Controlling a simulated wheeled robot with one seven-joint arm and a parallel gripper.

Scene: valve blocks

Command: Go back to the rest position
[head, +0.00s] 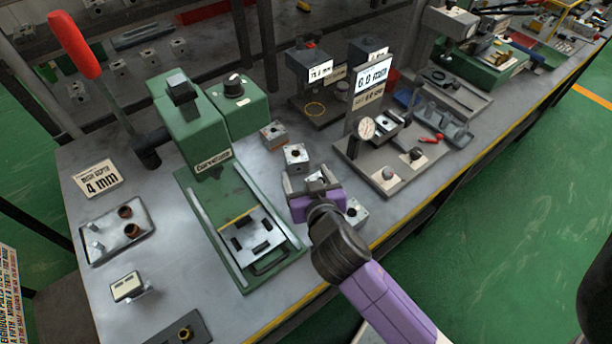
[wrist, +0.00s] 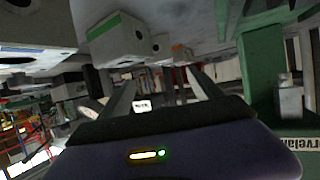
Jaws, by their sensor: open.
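My gripper (head: 314,184) is open over the workbench, just right of the green press. Its purple body and black wrist show in the head view, with the arm coming from the lower right. In the wrist view the two fingers (wrist: 160,95) stand apart with nothing clear between them. A metal valve block (head: 296,157) stands on the bench just beyond the gripper. A second block (head: 273,135) is farther back, and a third block (head: 354,212) is close to the right of the gripper, partly hidden by it.
The green press (head: 197,135) with its red-handled lever (head: 74,44) stands left of the gripper. A gauge stand (head: 366,128) on a grey plate is to the right. A tray (head: 116,229) lies at the left. The bench's yellow front edge (head: 390,238) runs below the gripper; green floor is beyond.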

